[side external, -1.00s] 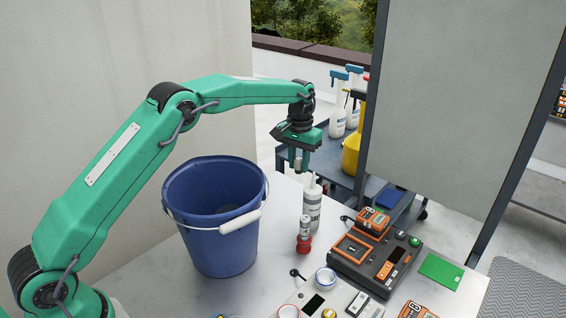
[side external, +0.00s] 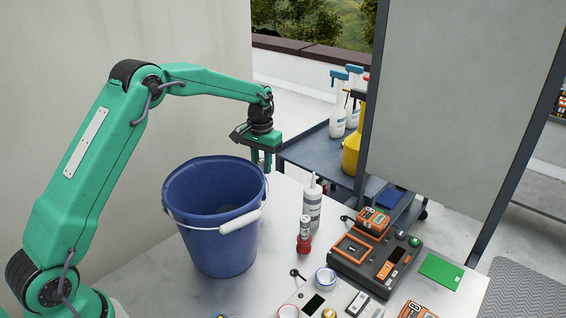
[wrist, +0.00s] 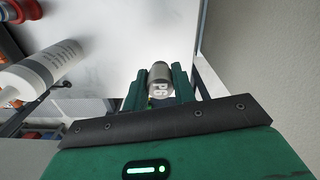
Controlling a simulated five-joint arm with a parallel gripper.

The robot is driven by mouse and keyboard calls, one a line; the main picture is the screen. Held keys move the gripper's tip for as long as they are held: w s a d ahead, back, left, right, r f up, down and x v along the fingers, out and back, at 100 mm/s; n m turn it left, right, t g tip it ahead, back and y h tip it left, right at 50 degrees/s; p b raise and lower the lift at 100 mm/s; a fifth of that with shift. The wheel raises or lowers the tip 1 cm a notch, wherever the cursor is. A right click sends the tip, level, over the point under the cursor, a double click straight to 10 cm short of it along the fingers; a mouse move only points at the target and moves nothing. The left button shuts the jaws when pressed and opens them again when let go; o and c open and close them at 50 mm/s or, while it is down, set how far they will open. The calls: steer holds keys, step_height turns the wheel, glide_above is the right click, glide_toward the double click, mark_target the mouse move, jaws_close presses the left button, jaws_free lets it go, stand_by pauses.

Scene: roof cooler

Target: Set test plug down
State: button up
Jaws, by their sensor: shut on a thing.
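My gripper (side external: 262,162) hangs pointing down just behind the right rim of the blue bucket in the side view. In the wrist view its two green fingers (wrist: 160,88) are shut on a short grey cylinder with dark marking, which I take to be the test plug (wrist: 159,76). The side view shows only a small part of the plug, between the fingers near the bucket rim. I cannot tell how high the plug is above the white table (side external: 150,266).
The blue bucket (side external: 213,240) stands close by. A white cartridge (side external: 312,208) and a red-and-grey cylinder (side external: 304,238) stand right of it. An orange-and-black device (side external: 375,262) and several small items fill the right. A blue cart (side external: 318,155) with bottles stands behind.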

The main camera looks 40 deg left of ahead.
mark_target(262, 161)
steer(key=shift+f, duration=4.3)
steer(key=shift+f, duration=0.15)
steer(key=o, duration=1)
step_height(262, 161, up, 12)
steer(key=shift+r, duration=0.1)
